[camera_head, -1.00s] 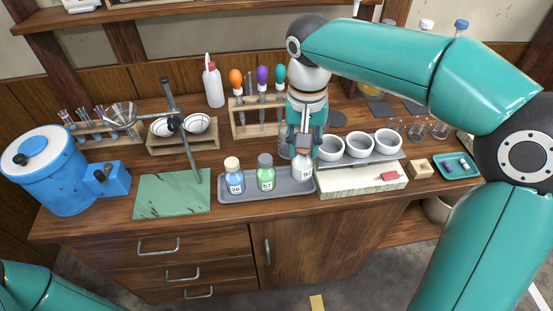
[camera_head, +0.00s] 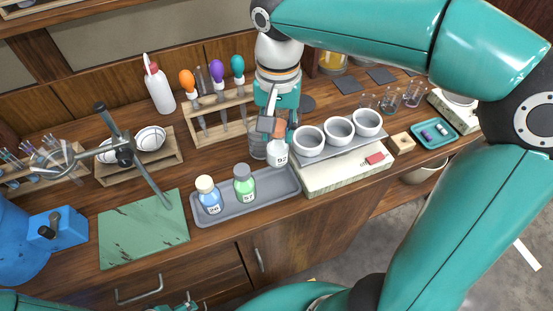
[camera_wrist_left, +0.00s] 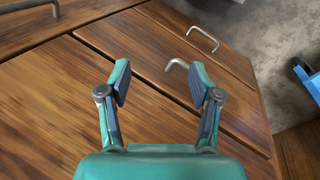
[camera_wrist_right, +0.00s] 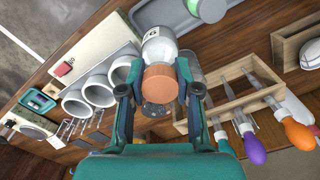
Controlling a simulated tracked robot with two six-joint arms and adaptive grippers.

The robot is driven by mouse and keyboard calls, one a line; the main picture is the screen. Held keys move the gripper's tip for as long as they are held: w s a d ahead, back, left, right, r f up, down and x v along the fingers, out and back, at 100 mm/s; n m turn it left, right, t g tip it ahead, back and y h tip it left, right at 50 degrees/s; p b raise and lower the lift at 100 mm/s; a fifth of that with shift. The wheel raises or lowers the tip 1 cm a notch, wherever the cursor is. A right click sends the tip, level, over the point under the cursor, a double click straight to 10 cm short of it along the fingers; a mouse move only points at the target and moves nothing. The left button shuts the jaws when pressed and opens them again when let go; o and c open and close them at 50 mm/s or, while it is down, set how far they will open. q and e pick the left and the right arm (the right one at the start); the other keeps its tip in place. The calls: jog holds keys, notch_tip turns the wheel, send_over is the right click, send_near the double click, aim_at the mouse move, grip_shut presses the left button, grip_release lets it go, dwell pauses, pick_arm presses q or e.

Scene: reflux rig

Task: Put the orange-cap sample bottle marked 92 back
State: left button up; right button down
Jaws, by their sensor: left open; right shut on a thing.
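The sample bottle marked 92 (camera_head: 279,155) is white with an orange cap (camera_wrist_right: 160,83). My right gripper (camera_head: 273,128) is shut on it around the cap, and the bottle hangs upright. It appears at the right end of the grey tray (camera_head: 240,217), seemingly above the tray floor; its exact height is unclear. In the tray stand a blue bottle marked 26 (camera_head: 209,196) and a green-filled bottle marked 57 (camera_head: 244,184). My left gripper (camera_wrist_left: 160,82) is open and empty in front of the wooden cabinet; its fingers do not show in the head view.
White cups (camera_head: 339,131) on a pale block stand right of the bottle. A rack with coloured droppers (camera_head: 217,115) and a clear glass vessel (camera_head: 257,147) are close behind it. A stand on a green base (camera_head: 140,235) is at left. The tray's right part looks free.

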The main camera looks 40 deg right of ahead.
aim_at(278, 159)
notch_tip(278, 159, down, 10)
jog(key=shift+r, duration=0.25)
dwell(0.3)
jog(key=shift+f+b, duration=0.2)
jog(key=shift+b, duration=0.15)
jog(key=c, duration=0.8)
grip_release()
jog(key=shift+r, duration=0.1)
jog(key=shift+r, duration=0.1)
notch_tip(278, 159, up, 12)
jog(key=shift+s+p, duration=0.1)
jog(key=shift+p, duration=0.5)
